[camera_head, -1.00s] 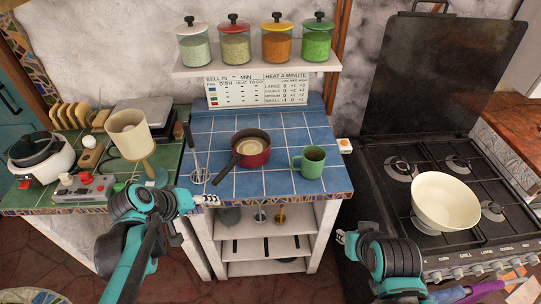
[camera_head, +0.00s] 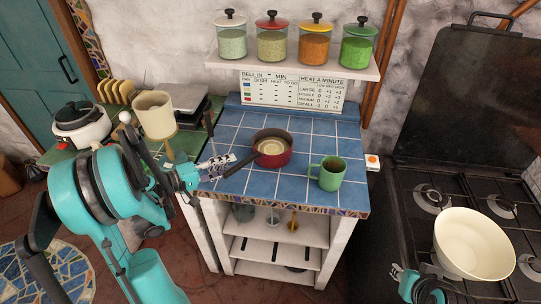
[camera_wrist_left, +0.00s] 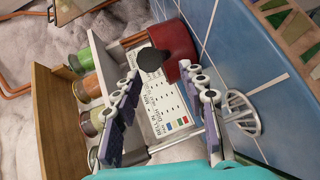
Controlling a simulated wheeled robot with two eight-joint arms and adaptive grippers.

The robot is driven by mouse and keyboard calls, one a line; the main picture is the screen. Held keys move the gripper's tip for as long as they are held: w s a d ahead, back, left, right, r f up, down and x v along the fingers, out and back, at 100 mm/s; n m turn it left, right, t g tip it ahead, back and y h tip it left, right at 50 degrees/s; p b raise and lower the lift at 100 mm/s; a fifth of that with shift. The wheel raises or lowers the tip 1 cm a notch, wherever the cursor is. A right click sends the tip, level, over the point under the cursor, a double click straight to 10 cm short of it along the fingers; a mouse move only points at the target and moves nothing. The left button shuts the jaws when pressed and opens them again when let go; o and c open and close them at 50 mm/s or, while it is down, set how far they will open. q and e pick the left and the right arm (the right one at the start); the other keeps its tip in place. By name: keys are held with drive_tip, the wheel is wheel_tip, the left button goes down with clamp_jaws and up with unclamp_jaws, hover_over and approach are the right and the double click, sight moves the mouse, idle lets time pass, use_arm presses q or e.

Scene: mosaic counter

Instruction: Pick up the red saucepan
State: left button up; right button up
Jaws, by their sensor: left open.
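The red saucepan (camera_head: 281,158) stands upright on the blue tiled counter (camera_head: 307,129), with something pale inside it. Its dark handle (camera_head: 238,167) points toward the front left. My left gripper (camera_head: 222,162) is open beside the handle, left of the pan body. In the left wrist view the red pan (camera_wrist_left: 175,40) and the dark handle end (camera_wrist_left: 150,59) lie just beyond my open, empty fingers (camera_wrist_left: 170,88). I cannot tell whether a finger touches the handle. My right gripper (camera_head: 402,274) is low at the stove's front left; its jaws are unclear.
A green mug (camera_head: 329,175) stands close right of the pan. A whisk (camera_wrist_left: 241,113) is near my left fingers. A shelf (camera_head: 293,67) with several jars is above the counter. A cream bowl (camera_head: 473,244) sits on the stove (camera_head: 408,189).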

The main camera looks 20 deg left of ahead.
sight(242, 162)
use_arm(q)
drive_tip(key=b+x, duration=0.1)
drive_tip(key=x, duration=0.4)
drive_tip(key=shift+s+d+b, duration=0.25)
drive_tip(key=shift+d+b, duration=0.1)
drive_tip(key=shift+w+d, duration=0.1)
drive_tip(key=shift+w, duration=0.2)
clamp_jaws()
